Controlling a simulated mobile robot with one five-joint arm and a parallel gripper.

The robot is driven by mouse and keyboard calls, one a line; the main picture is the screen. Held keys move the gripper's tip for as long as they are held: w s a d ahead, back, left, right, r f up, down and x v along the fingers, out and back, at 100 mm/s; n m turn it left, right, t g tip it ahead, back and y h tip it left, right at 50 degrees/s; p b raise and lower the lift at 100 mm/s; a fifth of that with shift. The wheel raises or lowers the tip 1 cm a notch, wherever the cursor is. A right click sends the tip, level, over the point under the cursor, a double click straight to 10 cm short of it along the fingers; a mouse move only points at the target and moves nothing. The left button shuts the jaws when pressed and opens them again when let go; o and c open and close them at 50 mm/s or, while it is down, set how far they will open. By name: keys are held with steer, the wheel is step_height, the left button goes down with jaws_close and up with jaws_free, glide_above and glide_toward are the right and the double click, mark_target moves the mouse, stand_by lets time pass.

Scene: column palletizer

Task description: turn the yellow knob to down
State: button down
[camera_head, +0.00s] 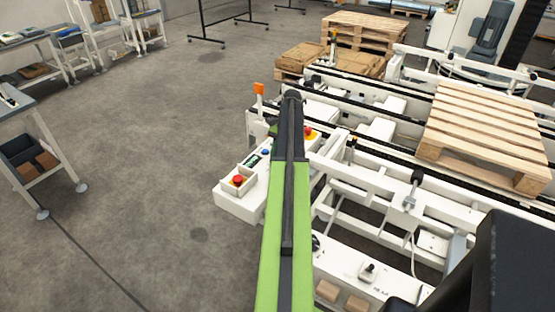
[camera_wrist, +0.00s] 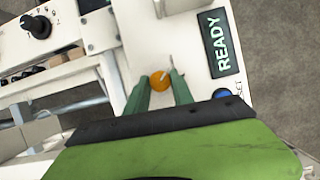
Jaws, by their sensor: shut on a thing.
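The yellow knob (camera_wrist: 159,80) is a small round orange-yellow knob on the white control panel, near the middle of the wrist view. A pale pointer line on it slants toward the upper right of that view. My gripper (camera_wrist: 160,77) has its two green fingers on either side of the knob, shut on it. In the head view my green and black arm reaches over the panel (camera_head: 228,200), and the yellow knob and my fingertips are hidden behind it.
A READY display (camera_wrist: 221,43) and a blue RESET button (camera_wrist: 217,107) lie right of the knob. A black rotary knob (camera_wrist: 38,25) is at the upper left. The head view shows a red button (camera_head: 238,180), an orange lamp (camera_head: 259,89) and a conveyor-borne wooden pallet (camera_head: 490,120).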

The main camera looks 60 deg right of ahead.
steer(key=shift+n, duration=0.3)
stand_by(0.4)
steer(key=c, duration=1.1)
jaws_free()
steer(key=p+v, duration=1.6)
steer(key=v, duration=0.1)
steer(key=shift+r, duration=0.25)
steer(key=shift+w, duration=0.15)
steer(key=shift+w, duration=0.1)
